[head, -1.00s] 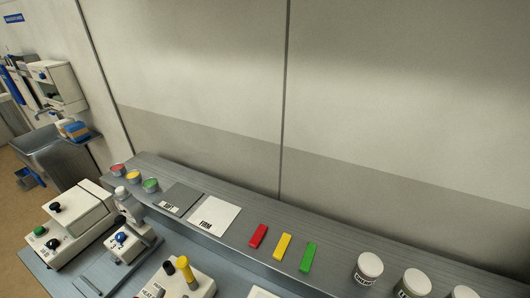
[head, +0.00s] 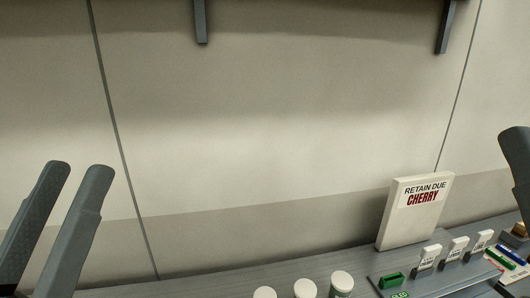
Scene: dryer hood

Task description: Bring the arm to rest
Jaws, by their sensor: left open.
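My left gripper (head: 76,172) is at the lower left of the head view. Its two dark grey fingers point up, with a gap between them and nothing in it. It is open, and the wall shows behind it. Part of my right gripper (head: 517,165) shows at the right edge as one dark grey finger. The rest of it is out of frame, so I cannot tell whether it is open or shut.
A grey shelf (head: 225,283) runs along the bottom. White-lidded jars (head: 342,282) stand on it. A sign reading "RETAIN DUE CHERRY" (head: 412,215) leans at the right. White labelled tags (head: 457,249), a green block (head: 391,281) and coloured pens (head: 500,260) are nearby.

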